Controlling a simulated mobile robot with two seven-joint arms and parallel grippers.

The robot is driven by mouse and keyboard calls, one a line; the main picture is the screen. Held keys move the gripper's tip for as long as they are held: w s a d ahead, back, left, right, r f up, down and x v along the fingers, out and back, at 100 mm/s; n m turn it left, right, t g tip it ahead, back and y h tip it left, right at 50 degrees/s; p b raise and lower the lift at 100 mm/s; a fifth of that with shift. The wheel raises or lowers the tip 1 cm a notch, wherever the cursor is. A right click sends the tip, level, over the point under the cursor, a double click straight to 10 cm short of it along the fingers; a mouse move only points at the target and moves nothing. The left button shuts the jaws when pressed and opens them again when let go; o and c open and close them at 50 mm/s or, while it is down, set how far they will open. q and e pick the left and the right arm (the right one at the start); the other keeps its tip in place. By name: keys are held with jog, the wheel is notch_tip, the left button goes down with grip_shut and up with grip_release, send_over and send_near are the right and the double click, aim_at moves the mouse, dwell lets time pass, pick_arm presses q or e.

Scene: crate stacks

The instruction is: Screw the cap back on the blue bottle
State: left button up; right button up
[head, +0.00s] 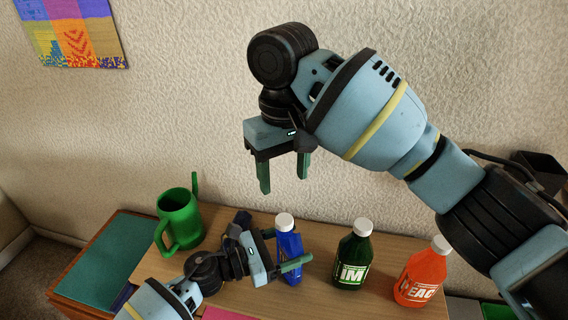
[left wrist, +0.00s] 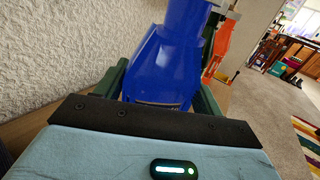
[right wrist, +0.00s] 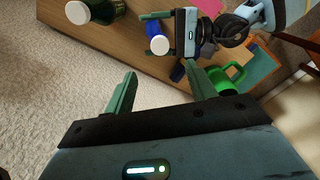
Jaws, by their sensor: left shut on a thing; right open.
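The blue bottle (head: 289,245) stands upright on the wooden table. A white cap (head: 284,221) sits on its top; I cannot tell how tightly. The cap shows in the right wrist view (right wrist: 160,45) too. My left gripper (head: 294,247) is shut on the bottle's body, one green finger on each side. The left wrist view shows the blue body (left wrist: 165,65) between the fingers, with its top cut off. My right gripper (head: 284,184) is open and empty, pointing down above the cap and apart from it.
A green bottle (head: 352,262) and an orange bottle (head: 422,275), both white-capped, stand to the right. A green mug-like can (head: 178,220) stands at the left, near a teal flat item (head: 105,260). The textured wall (head: 150,120) rises close behind the table.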

jog(key=shift+r, duration=0.7)
pick_arm(q)
jog(key=o, duration=1.4)
jog(key=shift+o, duration=0.2)
jog(key=shift+a, duration=0.1)
jog(key=v, duration=0.7)
jog(key=shift+s+a, duration=0.15)
jog(key=shift+a, duration=0.1)
pick_arm(e)
jog(key=shift+f, duration=0.2)
pick_arm(q)
jog(key=shift+a, duration=0.15)
pick_arm(e)
jog(key=shift+a, duration=0.15)
